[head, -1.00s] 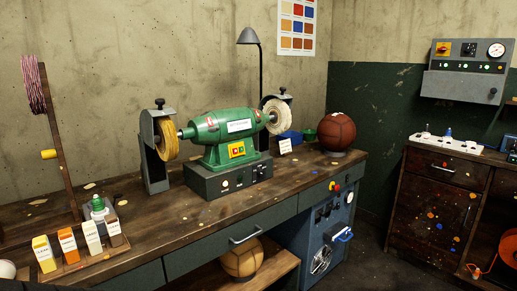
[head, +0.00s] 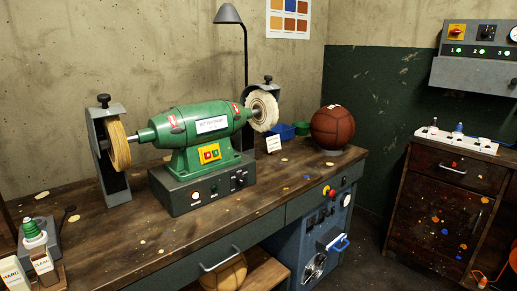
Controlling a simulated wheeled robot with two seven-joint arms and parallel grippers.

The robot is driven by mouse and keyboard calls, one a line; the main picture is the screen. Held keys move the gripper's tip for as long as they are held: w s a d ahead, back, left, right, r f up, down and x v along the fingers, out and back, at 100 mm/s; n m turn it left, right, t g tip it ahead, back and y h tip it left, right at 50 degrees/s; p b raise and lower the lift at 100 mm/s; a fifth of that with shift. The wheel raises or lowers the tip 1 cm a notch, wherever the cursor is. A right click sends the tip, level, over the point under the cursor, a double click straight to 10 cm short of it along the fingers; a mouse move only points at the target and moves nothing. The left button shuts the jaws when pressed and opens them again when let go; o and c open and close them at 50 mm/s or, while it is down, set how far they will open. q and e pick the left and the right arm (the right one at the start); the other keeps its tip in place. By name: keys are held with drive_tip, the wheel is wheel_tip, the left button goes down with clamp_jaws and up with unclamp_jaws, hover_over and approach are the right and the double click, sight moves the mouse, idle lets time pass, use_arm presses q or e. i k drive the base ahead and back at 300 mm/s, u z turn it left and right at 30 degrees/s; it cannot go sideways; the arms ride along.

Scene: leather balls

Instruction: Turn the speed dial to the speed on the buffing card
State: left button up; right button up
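A green buffing machine (head: 200,135) stands on a dark grey base (head: 185,198) on the wooden bench. The base front carries a light or button, small controls and a dark panel with knobs (head: 239,180) at its right end; which is the speed dial and its setting are too small to tell. A yellow wheel (head: 118,146) is on the left of the machine and a white fluffy wheel (head: 263,111) on the right. Neither gripper is in view.
A brown leather ball (head: 332,127) sits on a ring at the bench's right. Bottles and labelled blocks (head: 40,262) stand front left. A blue cabinet (head: 318,235) is under the bench. The bench front is mostly clear.

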sight(241, 179)
drive_tip(key=z, duration=1.25)
drive_tip(key=i, duration=2.5)
drive_tip(key=u, duration=3.65)
